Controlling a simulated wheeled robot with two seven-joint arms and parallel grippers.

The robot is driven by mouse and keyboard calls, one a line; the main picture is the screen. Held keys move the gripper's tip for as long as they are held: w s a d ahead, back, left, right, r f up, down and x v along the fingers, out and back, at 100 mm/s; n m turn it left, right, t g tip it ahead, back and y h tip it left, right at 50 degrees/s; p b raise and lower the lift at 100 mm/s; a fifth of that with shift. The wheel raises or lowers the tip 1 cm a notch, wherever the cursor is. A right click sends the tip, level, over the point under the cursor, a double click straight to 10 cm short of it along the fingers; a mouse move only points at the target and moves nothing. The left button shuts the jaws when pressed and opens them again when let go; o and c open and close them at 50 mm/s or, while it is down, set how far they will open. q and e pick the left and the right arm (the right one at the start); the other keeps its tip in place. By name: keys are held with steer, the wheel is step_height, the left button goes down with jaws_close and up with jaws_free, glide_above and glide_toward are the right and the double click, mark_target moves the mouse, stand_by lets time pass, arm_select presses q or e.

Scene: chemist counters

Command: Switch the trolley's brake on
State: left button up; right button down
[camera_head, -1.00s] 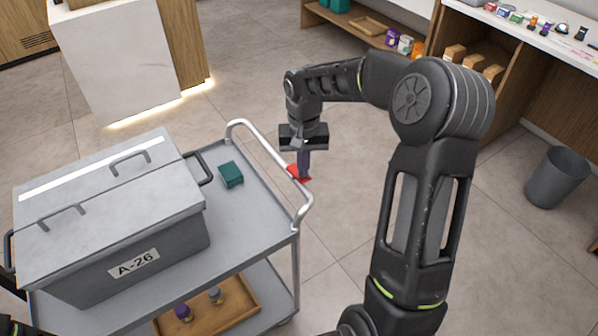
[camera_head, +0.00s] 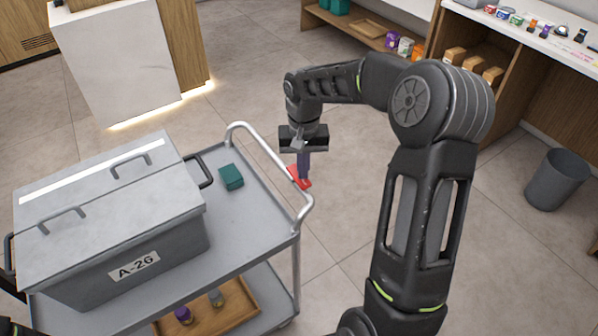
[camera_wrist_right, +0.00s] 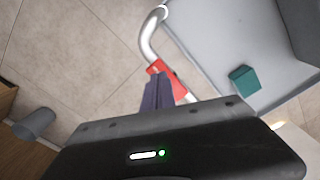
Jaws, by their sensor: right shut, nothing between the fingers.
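The trolley (camera_head: 250,226) stands at the lower left with a curved silver handle rail (camera_head: 278,163) at its right end. The red brake piece (camera_head: 304,182) sits by that rail and looks tilted, its right end lower. My right gripper (camera_head: 303,178) points down at it with closed fingers; the fingertips overlap the red piece, and I cannot tell whether they touch. In the right wrist view the red brake piece (camera_wrist_right: 182,82) lies on the rail just beyond my purple-grey fingers (camera_wrist_right: 158,90). My left gripper is not clearly visible.
A grey lidded box (camera_head: 125,232) labelled A-26 and a small green box (camera_head: 231,177) stand on the trolley's top. A wooden tray (camera_head: 245,312) with small bottles is on the lower shelf. A grey bin (camera_head: 556,180) stands on the floor at right.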

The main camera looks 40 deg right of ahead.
step_height(320, 180, up, 6)
steer(key=p, duration=0.3)
steer(key=shift+f, duration=0.15)
stand_by(0.5)
